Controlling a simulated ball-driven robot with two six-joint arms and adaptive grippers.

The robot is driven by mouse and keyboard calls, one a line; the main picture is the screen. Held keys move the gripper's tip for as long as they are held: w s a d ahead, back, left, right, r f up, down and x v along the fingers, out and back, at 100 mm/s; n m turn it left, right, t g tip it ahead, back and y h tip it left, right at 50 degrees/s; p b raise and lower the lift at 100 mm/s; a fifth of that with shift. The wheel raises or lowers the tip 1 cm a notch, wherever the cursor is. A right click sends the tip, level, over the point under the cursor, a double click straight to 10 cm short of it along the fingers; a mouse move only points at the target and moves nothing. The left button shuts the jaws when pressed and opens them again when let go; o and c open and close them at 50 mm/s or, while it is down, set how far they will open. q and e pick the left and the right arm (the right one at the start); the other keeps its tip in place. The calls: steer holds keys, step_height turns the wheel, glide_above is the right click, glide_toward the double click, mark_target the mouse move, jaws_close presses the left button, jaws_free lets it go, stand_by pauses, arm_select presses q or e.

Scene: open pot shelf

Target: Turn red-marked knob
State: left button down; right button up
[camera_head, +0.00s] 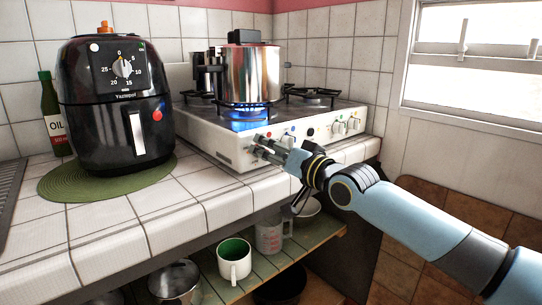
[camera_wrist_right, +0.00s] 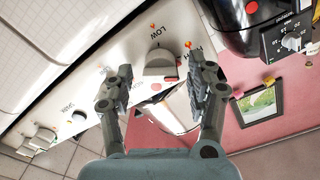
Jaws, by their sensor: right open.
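The white stove (camera_head: 225,150) has a front panel with several knobs and coloured marks. My right gripper (camera_head: 262,150) is at the left end of this panel and hides part of the knob there. In the right wrist view, a pale round knob (camera_wrist_right: 160,64) lies between the two open fingers of my right gripper (camera_wrist_right: 160,88), with a gap on each side. A red mark (camera_wrist_right: 187,44) and the word LOW are on the panel beside this knob. My left gripper is not in view.
A steel pot (camera_head: 250,75) stands over a blue flame (camera_head: 246,113). A black air fryer (camera_head: 112,105) stands on a green mat (camera_head: 60,188) to the left, near an oil bottle (camera_head: 52,120). Cups and bowls, including a green-lined mug (camera_head: 234,268), sit on the lower shelf.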

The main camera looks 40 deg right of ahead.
steer(key=c, duration=1.1)
steer(key=n+b, duration=0.1)
steer(key=n, duration=0.2)
steer(key=shift+c, duration=0.2)
steer(key=o, duration=1.1)
steer(key=shift+o, duration=0.2)
steer(key=shift+s, duration=0.1)
steer(key=s, duration=0.7)
steer(key=shift+s+d, duration=0.15)
steer(key=shift+d, duration=0.05)
